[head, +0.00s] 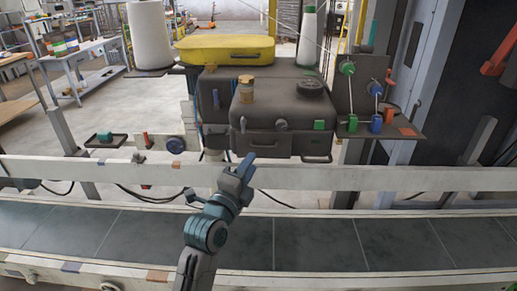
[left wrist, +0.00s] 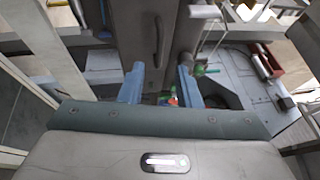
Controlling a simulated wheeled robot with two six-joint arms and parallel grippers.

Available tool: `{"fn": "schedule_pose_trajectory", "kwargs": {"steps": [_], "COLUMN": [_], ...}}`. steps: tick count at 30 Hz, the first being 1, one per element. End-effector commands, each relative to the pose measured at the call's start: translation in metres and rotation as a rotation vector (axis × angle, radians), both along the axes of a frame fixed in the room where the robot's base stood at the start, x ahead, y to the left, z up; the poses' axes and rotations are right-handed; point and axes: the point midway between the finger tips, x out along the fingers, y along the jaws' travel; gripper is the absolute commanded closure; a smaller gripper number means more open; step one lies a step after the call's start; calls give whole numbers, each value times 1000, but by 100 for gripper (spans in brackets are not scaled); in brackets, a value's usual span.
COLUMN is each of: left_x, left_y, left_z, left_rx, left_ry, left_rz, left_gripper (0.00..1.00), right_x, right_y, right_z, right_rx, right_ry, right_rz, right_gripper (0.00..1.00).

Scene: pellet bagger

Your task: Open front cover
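The bagger (head: 285,108) is a dark grey-brown machine beyond the conveyor, and its front cover (head: 268,141) appears to be the closed front face. A dark bar handle (head: 317,159) sits at the lower right of that face. My left gripper (head: 246,164) is just in front of and below the face, left of the handle. In the left wrist view, my left gripper (left wrist: 160,76) has its blue fingers apart with nothing clearly held. A dark panel (left wrist: 135,28) with a bar handle (left wrist: 159,40) lies beyond the fingertips. My right gripper is out of view.
A pale rail (head: 400,178) and the dark conveyor belt (head: 330,242) run across in front of the machine.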

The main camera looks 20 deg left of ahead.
Motion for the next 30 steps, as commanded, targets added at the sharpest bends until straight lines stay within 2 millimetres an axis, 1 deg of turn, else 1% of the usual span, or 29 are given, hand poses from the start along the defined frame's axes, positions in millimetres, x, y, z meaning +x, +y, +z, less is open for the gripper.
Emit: {"fn": "schedule_pose_trajectory", "kwargs": {"steps": [1,3,9,12,15,22,23,24,26,27,30], "left_x": [11,24,53,61,64,65,65,65,65,65,65], "left_y": [-1,-3,-6,-7,-8,-8,-8,-8,-8,-8,-8], "left_z": [6,7,10,11,11,10,10,10,10,10,10], "left_rx": [-1,-1,-1,-2,-2,-1,-1,-1,-1,-1,-1], "left_ry": [-1,0,1,1,1,0,0,0,1,1,1], "left_rz": [0,0,0,0,0,0,0,0,0,0,0], "left_gripper": [70,70,70,70,70,70,72,80,91,99,100], "right_x": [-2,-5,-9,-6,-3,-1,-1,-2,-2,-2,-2], "right_y": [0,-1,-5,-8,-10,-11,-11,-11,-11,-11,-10], "right_z": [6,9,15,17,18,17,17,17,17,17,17], "right_rx": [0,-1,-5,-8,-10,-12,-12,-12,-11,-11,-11], "right_ry": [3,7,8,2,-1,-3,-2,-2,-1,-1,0], "right_rz": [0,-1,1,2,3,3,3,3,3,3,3], "right_gripper": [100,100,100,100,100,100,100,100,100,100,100]}}
